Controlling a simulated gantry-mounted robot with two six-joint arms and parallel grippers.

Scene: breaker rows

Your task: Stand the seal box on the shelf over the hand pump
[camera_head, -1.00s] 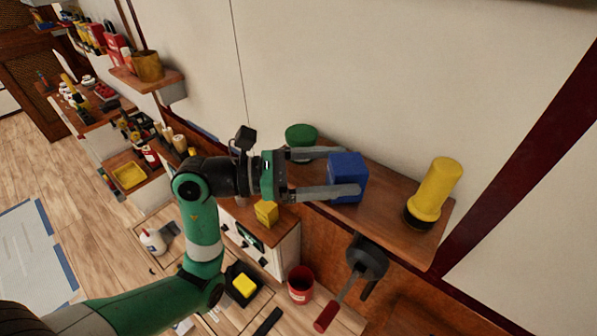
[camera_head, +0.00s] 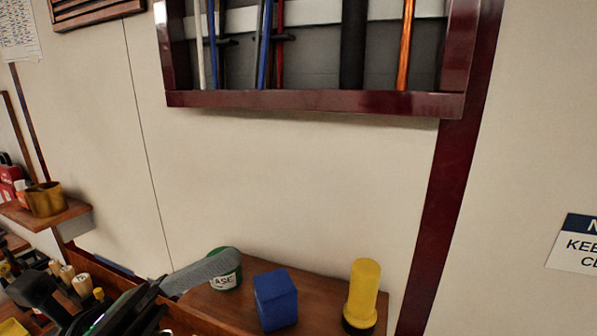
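The blue seal box (camera_head: 275,299) stands on the wooden shelf (camera_head: 213,308) at the bottom of the head view, between a green can and a yellow flashlight. No finger is around it. My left gripper (camera_head: 202,272) is at the lower left. One grey finger shows, reaching in front of the green can, with its tip left of the box and apart from it. It sits at the far end of the dark palm, spread open. The other finger is hidden or below the frame. My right gripper and the hand pump are out of view.
The green can (camera_head: 226,281) stands left of the box, and the yellow flashlight (camera_head: 362,292) stands right of it near the shelf's right end. A dark red tool cabinet (camera_head: 310,100) hangs above. The wall between is clear.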

